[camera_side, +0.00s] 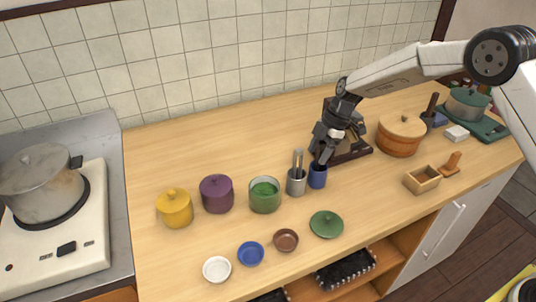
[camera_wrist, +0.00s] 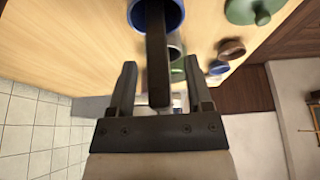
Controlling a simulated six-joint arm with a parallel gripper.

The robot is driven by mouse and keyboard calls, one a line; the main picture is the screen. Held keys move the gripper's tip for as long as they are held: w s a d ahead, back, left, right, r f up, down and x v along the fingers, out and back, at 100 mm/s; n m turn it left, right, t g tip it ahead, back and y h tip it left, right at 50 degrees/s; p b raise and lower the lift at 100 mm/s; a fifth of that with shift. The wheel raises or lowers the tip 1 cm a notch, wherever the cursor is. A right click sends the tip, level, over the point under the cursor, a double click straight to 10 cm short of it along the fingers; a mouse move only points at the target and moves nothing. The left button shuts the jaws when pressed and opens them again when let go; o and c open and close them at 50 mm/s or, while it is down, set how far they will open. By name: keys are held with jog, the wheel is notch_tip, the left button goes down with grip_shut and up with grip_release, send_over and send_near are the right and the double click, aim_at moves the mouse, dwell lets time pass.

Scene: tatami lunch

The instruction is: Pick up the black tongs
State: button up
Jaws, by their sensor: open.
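The black tongs (camera_wrist: 158,55) stand in a blue cup (camera_side: 317,177); the cup's rim also shows at the top of the wrist view (camera_wrist: 177,12). In the wrist view my gripper (camera_wrist: 160,68) has its two fingers apart, one on each side of the tongs, with gaps to both. In the side view my gripper (camera_side: 322,156) is just above the blue cup, and it is hard to separate the dark tongs from the dark fingers there. The lower part of the tongs is hidden inside the cup.
A grey cup with utensils (camera_side: 297,181) stands close left of the blue cup. Green (camera_side: 264,201), purple (camera_side: 217,200) and yellow (camera_side: 174,213) pots stand further left. A wooden tub (camera_side: 400,142) and open box (camera_side: 421,184) are to the right. A green lid (camera_side: 326,225) lies in front.

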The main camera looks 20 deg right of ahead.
dwell(0.4)
grip_shut()
jog(key=shift+r, duration=0.1)
jog(key=shift+r, duration=4.95)
